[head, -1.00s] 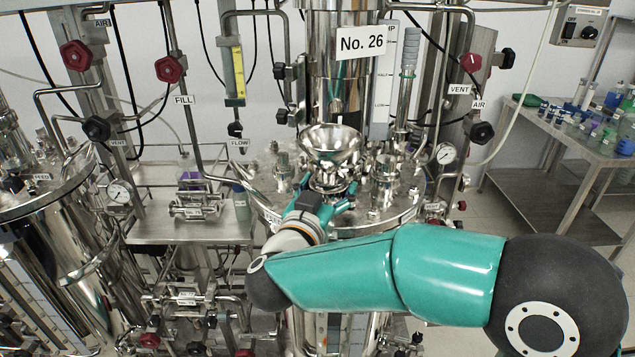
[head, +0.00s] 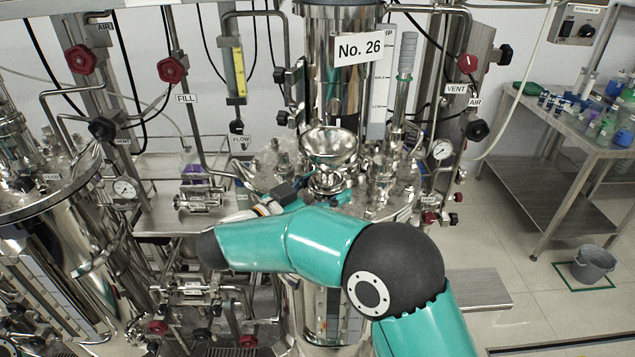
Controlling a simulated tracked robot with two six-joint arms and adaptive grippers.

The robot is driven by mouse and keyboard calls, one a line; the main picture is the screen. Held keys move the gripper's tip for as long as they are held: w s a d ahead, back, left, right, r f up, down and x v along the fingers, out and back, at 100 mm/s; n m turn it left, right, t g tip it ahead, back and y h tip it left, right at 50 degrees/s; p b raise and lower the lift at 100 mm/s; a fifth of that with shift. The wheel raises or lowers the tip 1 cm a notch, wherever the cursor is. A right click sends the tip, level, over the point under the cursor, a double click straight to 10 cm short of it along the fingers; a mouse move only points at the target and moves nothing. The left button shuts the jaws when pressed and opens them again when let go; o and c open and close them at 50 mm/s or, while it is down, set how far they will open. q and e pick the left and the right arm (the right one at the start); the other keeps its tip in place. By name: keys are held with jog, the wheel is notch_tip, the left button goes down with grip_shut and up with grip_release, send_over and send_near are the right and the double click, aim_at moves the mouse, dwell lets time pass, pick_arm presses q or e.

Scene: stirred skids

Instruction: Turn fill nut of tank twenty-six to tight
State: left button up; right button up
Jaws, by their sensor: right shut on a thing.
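Tank twenty-six (head: 395,212) stands in the middle, with a "No. 26" sign (head: 360,48) on the column above it. A steel funnel (head: 330,145) sits over its lid. The fill nut (head: 328,183) is at the funnel's foot, partly hidden by my gripper. My right gripper (head: 325,197) is shut on it, with its wrist to the left and its teal arm crossing in front of the tank. The fingertips are small and partly covered, so the exact contact is hard to see. My left gripper is not in view.
Valves, a pressure gauge (head: 442,149) and pipes crowd the lid's right side. A flow meter (head: 235,70) hangs at the left behind it. Another steel tank (head: 75,240) stands at the left. A bench (head: 565,150) with bottles and a grey bucket (head: 593,264) are at the right.

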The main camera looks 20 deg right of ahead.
jog(key=shift+w+a+m+g+h+p, duration=0.15)
jog(key=shift+a+m+g+h+p, duration=0.15)
jog(key=shift+m+g+h+p, duration=0.65)
jog(key=shift+r+g+y, duration=0.1)
jog(key=shift+g+y, duration=0.25)
jog(key=shift+g, duration=0.4)
jog(key=o, duration=0.9)
jog(key=shift+o, duration=1.3)
jog(key=shift+a, duration=0.15)
jog(key=shift+m, duration=0.25)
